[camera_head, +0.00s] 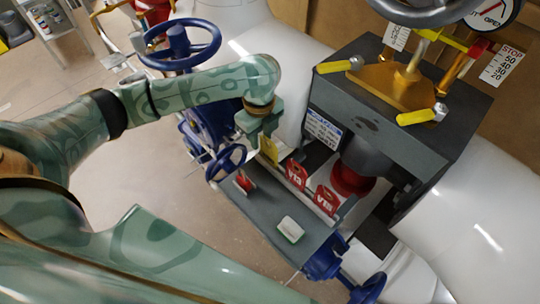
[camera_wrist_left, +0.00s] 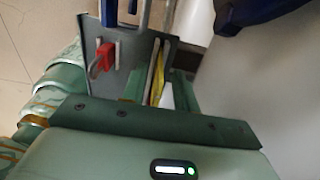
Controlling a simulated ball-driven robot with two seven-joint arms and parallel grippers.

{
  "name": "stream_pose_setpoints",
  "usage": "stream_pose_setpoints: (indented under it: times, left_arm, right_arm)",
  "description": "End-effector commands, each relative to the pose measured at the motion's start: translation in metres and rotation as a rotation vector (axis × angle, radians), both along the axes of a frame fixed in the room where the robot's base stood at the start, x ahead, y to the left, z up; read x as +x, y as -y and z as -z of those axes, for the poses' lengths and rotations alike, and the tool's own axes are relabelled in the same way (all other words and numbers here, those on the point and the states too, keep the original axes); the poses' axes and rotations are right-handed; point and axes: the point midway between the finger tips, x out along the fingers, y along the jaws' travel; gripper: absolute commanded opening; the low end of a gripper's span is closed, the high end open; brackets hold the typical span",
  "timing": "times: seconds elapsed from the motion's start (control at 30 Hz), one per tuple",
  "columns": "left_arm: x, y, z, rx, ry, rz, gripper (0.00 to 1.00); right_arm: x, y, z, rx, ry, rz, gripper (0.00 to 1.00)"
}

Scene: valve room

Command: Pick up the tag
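In the head view, my left gripper (camera_head: 262,134) reaches down over the grey shelf on the front of the valve housing. A yellow tag (camera_head: 268,151) stands on edge at the shelf's back, right below the gripper. Two red tags, one (camera_head: 296,175) and another (camera_head: 327,199), stand in line with it to the right. In the left wrist view, the yellow tag (camera_wrist_left: 158,86) shows edge-on between my gripper's green fingers, which look apart. Contact is too small to judge. My right gripper is out of view.
The grey shelf (camera_head: 262,205) also bears a red padlock (camera_head: 245,183) and a small white-green block (camera_head: 290,229). Blue handwheels stand left (camera_head: 226,162) and below right (camera_head: 368,289). The grey housing (camera_head: 440,150) rises behind. White pipes flank it.

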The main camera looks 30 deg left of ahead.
Motion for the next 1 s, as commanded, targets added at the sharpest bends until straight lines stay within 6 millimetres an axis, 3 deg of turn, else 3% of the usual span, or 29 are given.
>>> stream_pose_setpoints:
  times: [0.07,0.27,0.3,0.4,0.77,1.0]
  left_arm:
    - [0.0,0.0,0.015,-0.001,-0.001,-0.001,0.3]
    - [0.001,0.0,0.013,-0.001,0.003,-0.001,0.3]
    - [0.001,0.0,0.013,-0.001,0.003,-0.001,0.27]
    - [0.001,0.0,0.013,-0.001,0.002,-0.001,0.0]
    - [0.001,0.0,0.012,0.0,0.002,-0.001,0.0]
    - [0.001,0.0,-0.013,0.001,0.007,-0.001,0.0]
  right_arm:
    - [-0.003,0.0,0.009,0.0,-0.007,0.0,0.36]
    - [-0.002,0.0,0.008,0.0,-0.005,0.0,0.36]
    - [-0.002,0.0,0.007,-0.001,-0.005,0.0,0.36]
    - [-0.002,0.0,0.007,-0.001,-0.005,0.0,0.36]
    - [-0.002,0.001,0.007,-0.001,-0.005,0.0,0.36]
    - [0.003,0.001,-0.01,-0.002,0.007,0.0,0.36]
